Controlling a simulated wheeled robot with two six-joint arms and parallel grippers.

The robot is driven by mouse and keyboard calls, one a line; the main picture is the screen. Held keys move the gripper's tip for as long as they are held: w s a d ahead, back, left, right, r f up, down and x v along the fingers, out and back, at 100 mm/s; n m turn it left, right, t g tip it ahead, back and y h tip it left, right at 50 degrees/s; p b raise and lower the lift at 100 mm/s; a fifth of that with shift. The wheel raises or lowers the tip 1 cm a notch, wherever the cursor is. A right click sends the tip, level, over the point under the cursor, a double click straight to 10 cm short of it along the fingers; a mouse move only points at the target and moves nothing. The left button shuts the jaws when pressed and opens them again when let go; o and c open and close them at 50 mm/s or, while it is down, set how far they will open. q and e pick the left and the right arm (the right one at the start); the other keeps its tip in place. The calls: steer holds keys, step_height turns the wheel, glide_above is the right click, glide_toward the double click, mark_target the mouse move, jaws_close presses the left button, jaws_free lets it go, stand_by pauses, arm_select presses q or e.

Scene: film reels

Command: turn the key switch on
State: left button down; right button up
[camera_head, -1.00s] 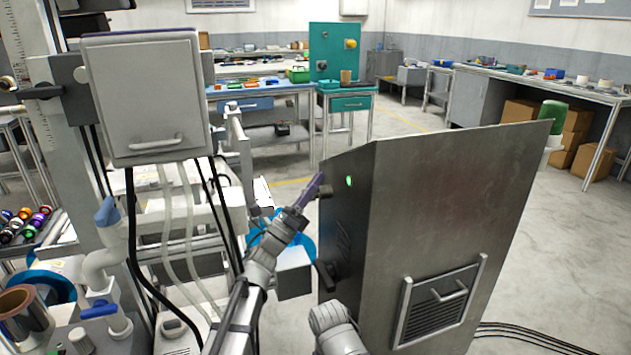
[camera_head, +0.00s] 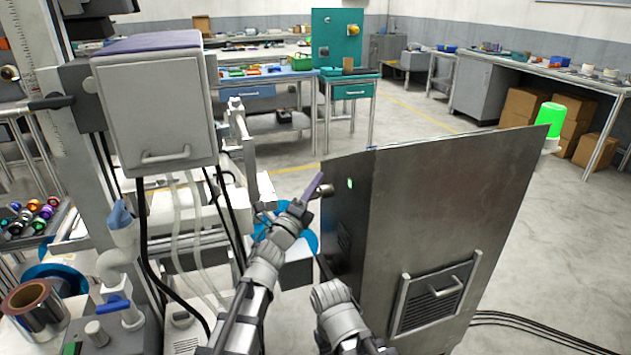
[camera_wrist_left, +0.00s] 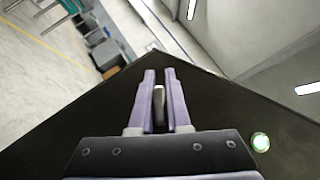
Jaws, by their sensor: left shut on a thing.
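A tall dark metal cabinet (camera_head: 440,205) stands in front of me, with a small lit green lamp (camera_head: 349,183) on its narrow left face. My left gripper (camera_head: 314,187), with purple fingers, is at that face, beside the lamp. In the left wrist view, its fingers (camera_wrist_left: 159,85) are shut around a small grey metal piece (camera_wrist_left: 159,101), which looks like the key switch. The fingers hide most of it, so its exact angle is unclear. The lamp (camera_wrist_left: 261,142) glows in that view too. A grey arm link of mine shows at bottom centre; no right fingers are visible.
A green beacon (camera_head: 551,115) glows brightly behind the cabinet's right corner. A grey box with a handle (camera_head: 157,110) and pipework stand close on the left. Black cables (camera_head: 530,325) lie on the floor at right. Open floor lies behind the cabinet.

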stand_by(0.4)
arm_select(q)
steer(key=c, duration=0.9)
jaws_free()
